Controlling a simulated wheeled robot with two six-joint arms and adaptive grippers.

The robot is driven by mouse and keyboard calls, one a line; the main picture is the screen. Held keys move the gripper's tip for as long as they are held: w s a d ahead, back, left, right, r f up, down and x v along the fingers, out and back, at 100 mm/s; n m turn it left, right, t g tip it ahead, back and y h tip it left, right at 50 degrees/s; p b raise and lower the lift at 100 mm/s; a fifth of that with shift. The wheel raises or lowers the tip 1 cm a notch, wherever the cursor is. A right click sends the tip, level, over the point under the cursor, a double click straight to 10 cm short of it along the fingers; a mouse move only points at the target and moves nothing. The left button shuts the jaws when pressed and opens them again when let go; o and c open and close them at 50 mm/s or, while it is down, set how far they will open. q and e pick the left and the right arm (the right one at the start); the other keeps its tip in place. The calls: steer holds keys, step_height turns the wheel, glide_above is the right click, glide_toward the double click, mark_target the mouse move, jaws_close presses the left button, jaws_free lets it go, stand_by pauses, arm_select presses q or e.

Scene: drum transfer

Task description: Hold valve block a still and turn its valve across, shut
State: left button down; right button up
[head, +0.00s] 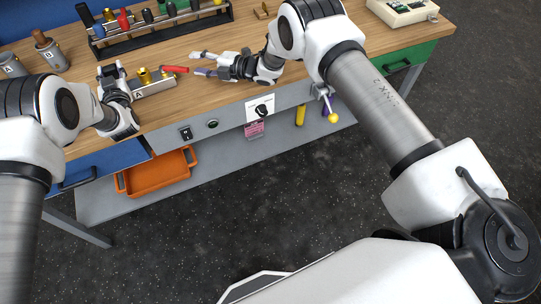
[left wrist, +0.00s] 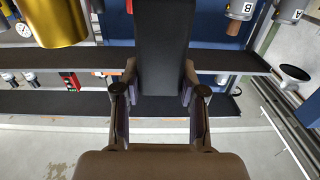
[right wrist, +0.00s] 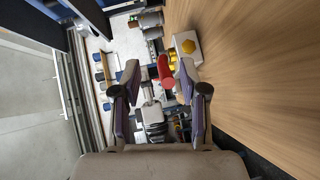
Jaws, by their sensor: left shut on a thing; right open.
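Valve block a (head: 155,86) is a pale metal block on the wooden bench, with brass fittings on top. Its red valve handle (head: 176,69) points right, roughly along the block. My left gripper (head: 118,84) is shut on the block's left end, by a label A. My right gripper (head: 204,63) is open, its fingers pointing left at the handle. In the right wrist view the handle (right wrist: 165,72) shows between the open fingers, nearer the right-hand one, with no clear contact. The block (right wrist: 187,44) shows behind it. In the left wrist view a brass fitting (left wrist: 55,20) shows at top left.
A black rack (head: 165,34) with several coloured-handled items stands behind the block. Two grey cylinders, marked A (head: 12,65) and B (head: 52,56), stand at the left. An orange bin (head: 155,176) sits on the shelf below. Bare bench top lies right of my right gripper.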

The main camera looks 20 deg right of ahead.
steer(key=v, duration=0.4)
steer(key=shift+d, duration=0.2)
steer(key=s+m, duration=0.1)
steer(key=m, duration=0.2)
steer(key=s+m+t+h, duration=0.1)
steer(key=m, duration=0.2)
steer(key=s+d+m+t+h, duration=0.1)
steer(key=m, duration=0.2)
steer(key=shift+s+d+r+m, duration=0.1)
steer(key=shift+s+r+m, duration=0.05)
steer(key=shift+r+m, duration=0.15)
steer(key=s+d+f+m+g+h, duration=0.3)
steer(key=s+f+m, duration=0.2)
steer(key=s+f, duration=0.4)
steer(key=s+d+f+m+g+h, duration=0.3)
steer(key=s+f+m, duration=0.3)
steer(key=s, duration=0.8)
step_height(320, 180, down, 3)
steer(key=shift+r+g+h, duration=0.1)
steer(key=shift+g+h, duration=0.3)
steer(key=shift+h, duration=0.3)
